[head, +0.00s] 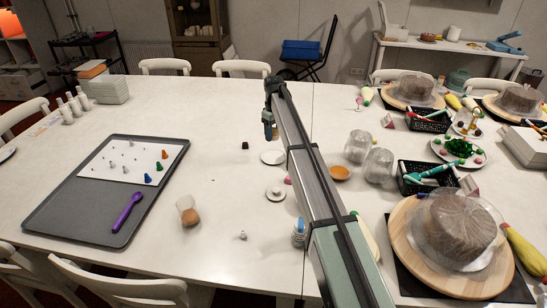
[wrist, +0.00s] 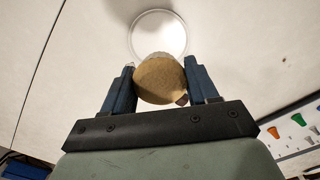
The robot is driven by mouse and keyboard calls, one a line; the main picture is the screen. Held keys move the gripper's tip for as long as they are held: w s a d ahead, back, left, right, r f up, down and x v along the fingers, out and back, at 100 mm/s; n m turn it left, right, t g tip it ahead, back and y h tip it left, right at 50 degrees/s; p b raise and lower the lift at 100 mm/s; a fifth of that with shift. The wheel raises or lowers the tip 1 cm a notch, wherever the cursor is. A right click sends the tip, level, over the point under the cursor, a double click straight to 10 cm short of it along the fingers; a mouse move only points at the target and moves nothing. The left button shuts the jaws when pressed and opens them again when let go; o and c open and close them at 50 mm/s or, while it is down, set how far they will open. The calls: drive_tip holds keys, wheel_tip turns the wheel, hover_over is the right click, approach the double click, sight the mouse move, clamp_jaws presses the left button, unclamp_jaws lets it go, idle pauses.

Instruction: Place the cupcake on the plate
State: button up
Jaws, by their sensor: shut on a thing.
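My gripper (head: 270,125) is above the white table, near its middle in the head view. In the wrist view my gripper (wrist: 160,85) is shut on a round, tan-brown thing, which I take to be the cupcake (wrist: 160,80); a pale part shows behind it. The cupcake cannot be made out clearly in the head view. A round white plate (head: 273,157) lies empty on the table, just nearer than my gripper. The plate (wrist: 158,20) also shows beyond the cupcake in the wrist view, apart from it, its near edge partly hidden.
A small dark block (head: 245,145) lies left of the plate. A grey tray (head: 75,205) is at left. Cake turntables (head: 405,245) stand at right.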

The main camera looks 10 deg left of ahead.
sight(274, 157)
drive_tip(key=shift+w+a+f, duration=0.1)
drive_tip(key=shift+w+f, duration=0.1)
drive_tip(key=shift+f, duration=4.75)
drive_tip(key=shift+f, duration=0.15)
drive_tip(key=o, duration=1.1)
drive_tip(key=shift+c, duration=0.2)
wheel_tip(274, 157, up, 12)
drive_tip(key=shift+r, duration=0.15)
